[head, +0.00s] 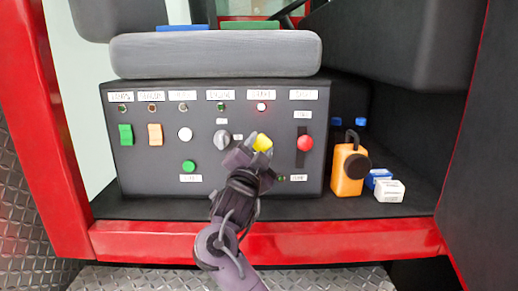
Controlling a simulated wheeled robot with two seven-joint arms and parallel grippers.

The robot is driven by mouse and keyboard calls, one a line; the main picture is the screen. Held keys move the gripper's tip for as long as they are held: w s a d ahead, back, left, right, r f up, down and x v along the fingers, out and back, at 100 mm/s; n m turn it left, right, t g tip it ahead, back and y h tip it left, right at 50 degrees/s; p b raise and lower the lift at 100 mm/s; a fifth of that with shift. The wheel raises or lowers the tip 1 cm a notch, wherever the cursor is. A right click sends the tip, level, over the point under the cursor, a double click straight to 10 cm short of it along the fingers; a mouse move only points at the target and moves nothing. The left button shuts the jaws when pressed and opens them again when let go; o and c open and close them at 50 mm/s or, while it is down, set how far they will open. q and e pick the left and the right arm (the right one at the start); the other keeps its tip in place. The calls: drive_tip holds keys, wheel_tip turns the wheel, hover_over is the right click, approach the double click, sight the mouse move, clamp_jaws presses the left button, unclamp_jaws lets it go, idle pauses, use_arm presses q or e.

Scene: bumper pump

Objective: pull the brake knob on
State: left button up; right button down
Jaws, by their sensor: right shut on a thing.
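The brake knob (263,142) is the yellow knob on the front of the dark control panel (150,180), under a label and a small indicator light (261,106) that looks lit red-white. My right gripper (256,147) reaches up from below and is shut on the yellow knob. The fingers hide the knob's lower left side and its base, so I cannot tell how far it stands out from the panel. My left gripper is not in view.
Close by on the panel are a grey rotary knob (221,140) and a red-handled slider (305,143). Green, orange and white controls sit further left. An orange lamp (348,170) and small boxes (389,190) stand at right. A grey seat cushion (215,53) overhangs the panel.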

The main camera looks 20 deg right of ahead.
drive_tip(key=c, duration=1.1)
unclamp_jaws()
drive_tip(key=shift+s+f, duration=0.1)
drive_tip(key=shift+f, duration=0.15)
drive_tip(key=shift+c, duration=0.2)
drive_tip(key=shift+o, duration=1.3)
drive_tip(key=shift+s+r, duration=0.15)
drive_tip(key=shift+r, duration=0.05)
drive_tip(key=shift+a+f, duration=0.1)
drive_tip(key=b+v, duration=0.3)
drive_tip(key=v, duration=0.4)
drive_tip(key=shift+s+a, duration=0.15)
drive_tip(key=shift+s, duration=0.25)
